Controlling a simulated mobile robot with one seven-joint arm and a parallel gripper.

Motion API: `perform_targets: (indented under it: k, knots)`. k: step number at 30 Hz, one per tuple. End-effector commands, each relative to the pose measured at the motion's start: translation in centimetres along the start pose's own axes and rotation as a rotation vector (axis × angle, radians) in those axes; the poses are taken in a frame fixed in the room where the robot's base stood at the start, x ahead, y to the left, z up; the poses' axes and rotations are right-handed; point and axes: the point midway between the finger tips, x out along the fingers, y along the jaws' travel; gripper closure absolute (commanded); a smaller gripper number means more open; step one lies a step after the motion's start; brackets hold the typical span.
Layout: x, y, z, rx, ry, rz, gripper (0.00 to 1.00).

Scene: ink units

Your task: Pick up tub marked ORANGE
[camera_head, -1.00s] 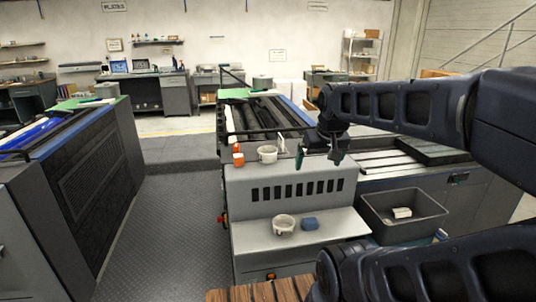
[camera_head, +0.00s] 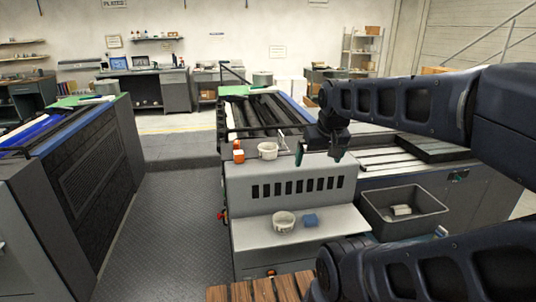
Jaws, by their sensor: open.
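Two small whitish tubs show in the head view. One tub (camera_head: 268,151) stands upright on the upper ledge of the grey press unit. No marking can be read on either, so I cannot tell which one says ORANGE. My gripper (camera_head: 319,156) is open and empty, with its fingers pointing down. In the picture it is to the right of the upper tub and above and right of the lower one, apart from both.
An orange-and-white container (camera_head: 238,154) stands left of the upper tub. A blue block (camera_head: 310,220) lies close to the right of the lower tub. A grey bin (camera_head: 372,214) with a pale item inside is at the right. The dark floor aisle (camera_head: 180,225) at left is clear.

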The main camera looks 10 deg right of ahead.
Motion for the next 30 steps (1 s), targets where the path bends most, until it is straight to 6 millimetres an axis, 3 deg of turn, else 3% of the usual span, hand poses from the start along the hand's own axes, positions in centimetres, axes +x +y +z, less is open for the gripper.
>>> perform_targets:
  k: [7, 11, 20, 30]
  knots:
    - [0.1, 0.0, -0.6, 0.005, -0.002, 0.002, 0.00]
    - [0.4, 0.0, -2.9, 0.021, -0.006, 0.009, 0.00]
    - [2.6, -0.4, -11.0, 0.082, -0.015, 0.039, 0.00]
    - [7.3, -1.7, -19.9, 0.145, -0.019, 0.067, 0.00]
